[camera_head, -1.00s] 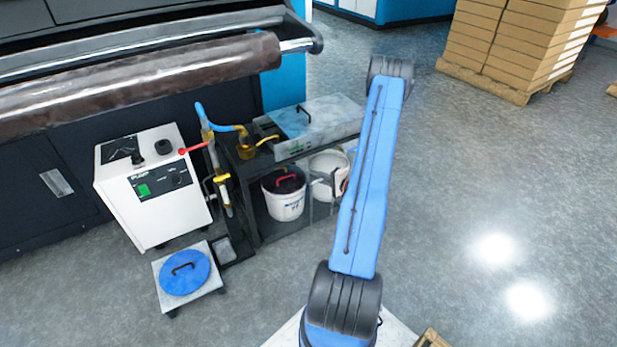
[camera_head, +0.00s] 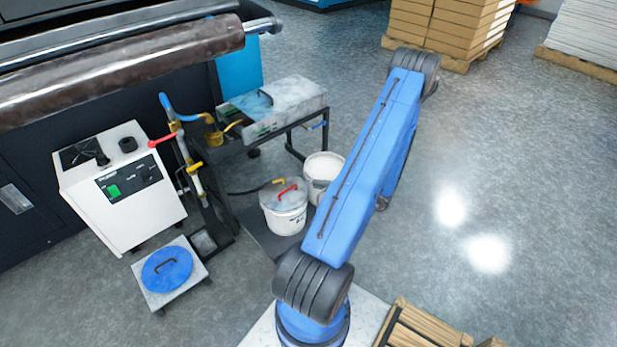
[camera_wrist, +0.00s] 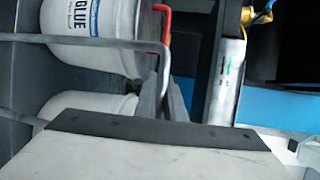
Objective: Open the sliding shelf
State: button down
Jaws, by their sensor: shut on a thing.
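The sliding shelf (camera_head: 252,232) is a low dark plate. In the head view it is drawn out in front of the black-legged table, with two white buckets on it. The front bucket (camera_head: 284,210) has a red handle; the other bucket (camera_head: 322,170) is partly hidden by my arm. In the wrist view my gripper (camera_wrist: 165,88) is shut on the grey bar of the shelf's rail (camera_wrist: 95,41), beside the glue bucket (camera_wrist: 92,30). The head view hides my gripper behind my blue arm.
The table (camera_head: 275,108) carries a grey tray-like unit. A white pump box (camera_head: 125,195), hoses and a blue-lidded container (camera_head: 167,268) stand left of the shelf. A wooden pallet (camera_head: 425,325) lies at the lower right. Open floor spreads to the right.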

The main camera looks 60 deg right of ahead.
jog(key=shift+s+a, duration=0.2)
jog(key=shift+s, duration=0.7)
jog(key=shift+s+a, duration=0.15)
jog(key=shift+s, duration=0.75)
jog(key=shift+s+a, duration=0.2)
jog(key=shift+s, duration=0.7)
jog(key=c, duration=1.8)
grip_release()
jog(key=shift+c, duration=0.2)
jog(key=v, duration=1.7)
jog(key=shift+s, duration=0.2)
jog(key=shift+r, duration=0.1)
